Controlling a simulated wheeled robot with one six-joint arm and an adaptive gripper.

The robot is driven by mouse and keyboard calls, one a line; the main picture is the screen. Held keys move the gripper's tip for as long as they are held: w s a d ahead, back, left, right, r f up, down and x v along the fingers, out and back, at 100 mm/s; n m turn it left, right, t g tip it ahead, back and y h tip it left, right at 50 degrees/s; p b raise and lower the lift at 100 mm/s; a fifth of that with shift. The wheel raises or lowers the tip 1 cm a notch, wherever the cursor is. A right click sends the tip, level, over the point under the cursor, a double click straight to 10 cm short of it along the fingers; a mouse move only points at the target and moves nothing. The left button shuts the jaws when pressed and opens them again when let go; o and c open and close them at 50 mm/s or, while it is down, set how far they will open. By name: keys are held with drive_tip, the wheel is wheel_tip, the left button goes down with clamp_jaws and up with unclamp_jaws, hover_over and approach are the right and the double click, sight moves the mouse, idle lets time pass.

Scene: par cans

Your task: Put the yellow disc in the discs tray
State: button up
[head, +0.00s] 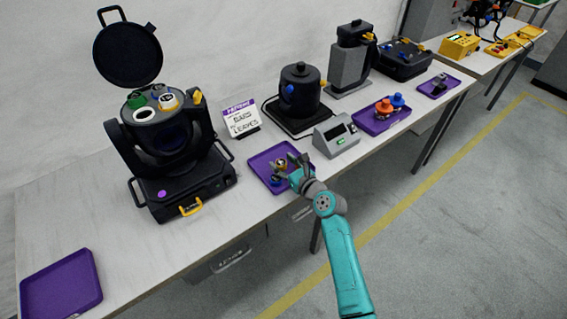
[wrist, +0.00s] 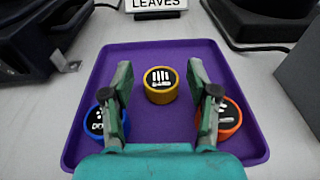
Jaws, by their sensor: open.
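The yellow disc (wrist: 161,85) lies in a purple tray (wrist: 160,53), its dark top marked with white bars. It also shows small in the head view (head: 283,162), partly hidden by my gripper. My gripper (wrist: 160,78) is open over this tray, with one finger to each side of the yellow disc in the picture. I cannot tell how far above the disc the fingertips are. A blue disc (wrist: 93,121) and an orange disc (wrist: 232,118) lie in the same tray, partly behind my fingers. An empty purple tray (head: 62,285) lies at the table's near left. No tray label is legible.
A black lamp housing (head: 165,150) with its round lid raised holds green, white and orange-rimmed pieces on top. A sign (head: 241,118) reads BARS and LEAVES. A grey box (head: 336,135) stands right of the discs. Bare tabletop lies between the lamp and the empty tray.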

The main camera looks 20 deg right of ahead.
drive_tip(key=v, duration=1.2)
drive_tip(key=shift+r, duration=0.4)
drive_tip(key=s+a+f+n+h, duration=0.1)
drive_tip(key=s+f+n, duration=0.25)
drive_tip(key=s, duration=0.45)
drive_tip(key=s+a+f+n+g+h, duration=0.1)
drive_tip(key=s+f+n+h, duration=0.1)
drive_tip(key=s+n, duration=0.4)
drive_tip(key=s+a+f+n+h, duration=0.1)
drive_tip(key=s+f+n, duration=0.2)
drive_tip(key=s, duration=0.6)
drive_tip(key=s+r+n, duration=0.6)
drive_tip(key=s+n, duration=0.4)
drive_tip(key=s, duration=0.1)
drive_tip(key=s+a+r+n, duration=0.1)
drive_tip(key=s+r+n, duration=0.4)
drive_tip(key=s+n, duration=0.5)
drive_tip(key=shift+s+a+r, duration=0.25)
drive_tip(key=shift+s+r, duration=0.1)
drive_tip(key=shift+s, duration=0.1)
